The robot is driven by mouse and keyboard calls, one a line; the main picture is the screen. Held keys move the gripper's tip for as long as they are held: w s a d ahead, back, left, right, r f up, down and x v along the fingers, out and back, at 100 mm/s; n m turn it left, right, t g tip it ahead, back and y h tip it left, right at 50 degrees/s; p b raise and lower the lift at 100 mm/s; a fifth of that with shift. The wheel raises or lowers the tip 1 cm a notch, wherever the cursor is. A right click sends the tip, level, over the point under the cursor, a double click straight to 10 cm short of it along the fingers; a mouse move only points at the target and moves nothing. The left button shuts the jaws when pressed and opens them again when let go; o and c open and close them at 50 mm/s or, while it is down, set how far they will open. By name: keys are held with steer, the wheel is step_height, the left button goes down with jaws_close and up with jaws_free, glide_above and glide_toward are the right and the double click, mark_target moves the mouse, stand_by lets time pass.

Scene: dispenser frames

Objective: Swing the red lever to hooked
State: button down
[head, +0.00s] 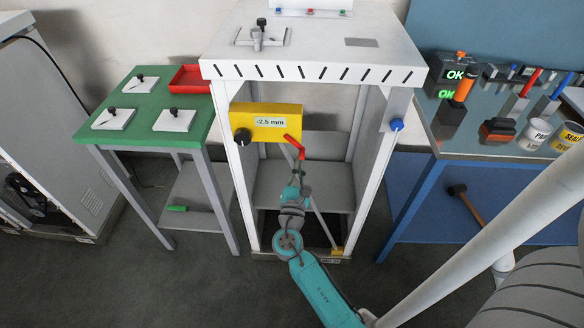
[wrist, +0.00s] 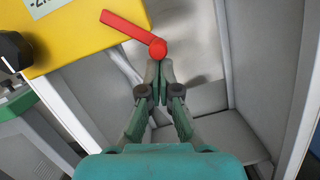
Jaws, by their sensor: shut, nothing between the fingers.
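The red lever (head: 295,146) is on the right end of a yellow box (head: 263,120) in the white dispenser frame. The box has a display reading "-2.5 mm" and a black knob (head: 242,137). In the wrist view the lever (wrist: 133,32) runs from a round red end at the lower right up to the left, across the box's lower right corner. My gripper (wrist: 159,66) is shut and empty, its fingertips just below the round red end. I cannot tell whether they touch it. In the head view my gripper (head: 301,180) is below the lever, inside the frame.
The white frame's posts (head: 359,150) stand on both sides of my arm, with a grey shelf behind. A green table (head: 140,95) stands left. A blue bench (head: 465,140) with cups and tools stands right. A blue knob (head: 397,124) sits on the right post.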

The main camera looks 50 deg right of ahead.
steer(key=shift+s+d+r+n, duration=0.2)
steer(key=shift+s+n, duration=0.05)
steer(key=shift+n, duration=0.55)
steer(key=shift+f, duration=0.1)
steer(key=s+a+f, duration=0.5)
steer(key=a+f, duration=0.1)
steer(key=a, duration=0.2)
steer(key=shift+a, duration=0.25)
